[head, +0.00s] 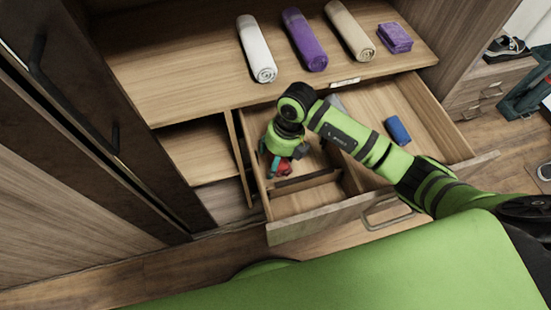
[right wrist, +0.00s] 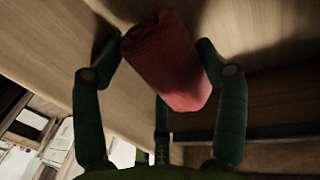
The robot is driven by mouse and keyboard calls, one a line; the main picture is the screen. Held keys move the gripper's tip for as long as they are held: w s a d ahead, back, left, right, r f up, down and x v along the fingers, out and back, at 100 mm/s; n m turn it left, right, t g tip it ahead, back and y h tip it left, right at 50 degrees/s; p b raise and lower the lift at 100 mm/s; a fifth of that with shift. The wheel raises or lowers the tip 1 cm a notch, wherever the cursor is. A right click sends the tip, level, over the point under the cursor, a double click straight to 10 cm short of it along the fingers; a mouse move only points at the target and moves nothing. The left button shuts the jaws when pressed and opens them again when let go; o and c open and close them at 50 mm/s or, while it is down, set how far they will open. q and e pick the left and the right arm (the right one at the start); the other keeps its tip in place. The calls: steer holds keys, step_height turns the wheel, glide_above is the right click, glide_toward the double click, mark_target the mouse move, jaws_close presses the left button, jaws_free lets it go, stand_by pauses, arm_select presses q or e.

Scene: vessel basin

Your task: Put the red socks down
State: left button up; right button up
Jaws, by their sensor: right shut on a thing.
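The red socks (right wrist: 168,62), a rolled red bundle, sit between the fingers of my right gripper (right wrist: 162,75) in the right wrist view. The gripper is shut on them. In the head view my right gripper (head: 277,163) points down into the left part of the open drawer (head: 310,222), and only a small red patch of the socks (head: 284,167) shows. Wooden drawer surfaces are close around the socks in the wrist view; I cannot tell whether they touch the drawer floor. My left gripper is not in view.
A blue folded bundle (head: 398,131) lies in the drawer's right part. Low dividers split the drawer. On the shelf above lie a white roll (head: 256,48), a purple roll (head: 304,40), a beige roll (head: 349,31) and a purple folded bundle (head: 395,38). A dark cabinet door stands at left.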

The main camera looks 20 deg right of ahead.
steer(key=shift+x, duration=0.85)
steer(key=shift+d, duration=0.2)
steer(key=shift+f, duration=0.2)
steer(key=o, duration=1)
steer(key=shift+c, duration=0.2)
steer(key=v, duration=1.2)
steer(key=shift+r, duration=0.2)
